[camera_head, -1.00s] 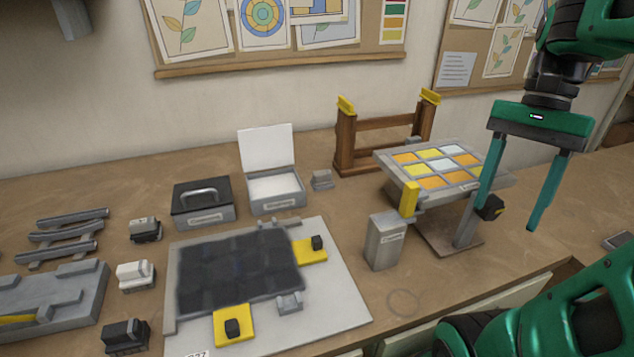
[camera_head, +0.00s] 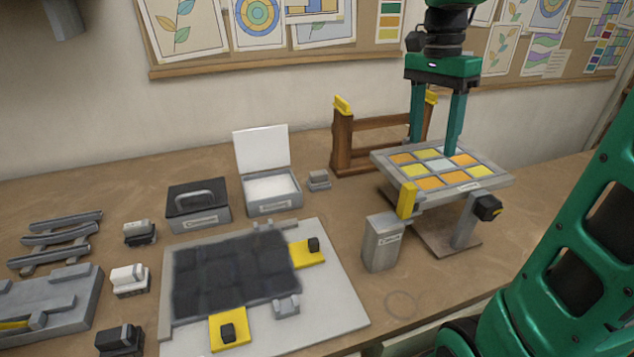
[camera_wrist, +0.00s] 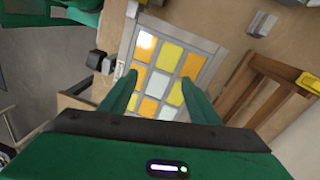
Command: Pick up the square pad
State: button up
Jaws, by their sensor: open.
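Nothing in view is clearly marked as the square pad. A small grey block (camera_head: 319,180) sits on the table right of the open white box. I cannot tell which is the pad. My gripper (camera_head: 435,146) is open and empty, pointing down over the back part of the coloured glass panel (camera_head: 470,185). In the wrist view its fingers (camera_wrist: 159,80) frame the panel (camera_wrist: 153,105) with nothing between them.
The panel's stand has a yellow clamp (camera_head: 407,201) and a black knob (camera_head: 487,207). A wooden rack (camera_head: 344,145) stands close behind-left.

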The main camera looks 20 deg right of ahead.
jog(key=w+a+f+n, duration=0.1)
jog(key=w+a+f, duration=0.4)
jog(key=w+a, duration=0.6)
jog(key=m+t, duration=0.1)
jog(key=m, duration=0.2)
send_over(319, 172)
jog(key=shift+y, duration=0.3)
notch_tip(319, 172, down, 7)
jog(key=shift+w+a+f, duration=0.1)
jog(key=shift+a, duration=0.05)
jog(key=shift+f, duration=3.1)
jog(key=shift+c, duration=0.3)
jog(key=c, duration=1.1)
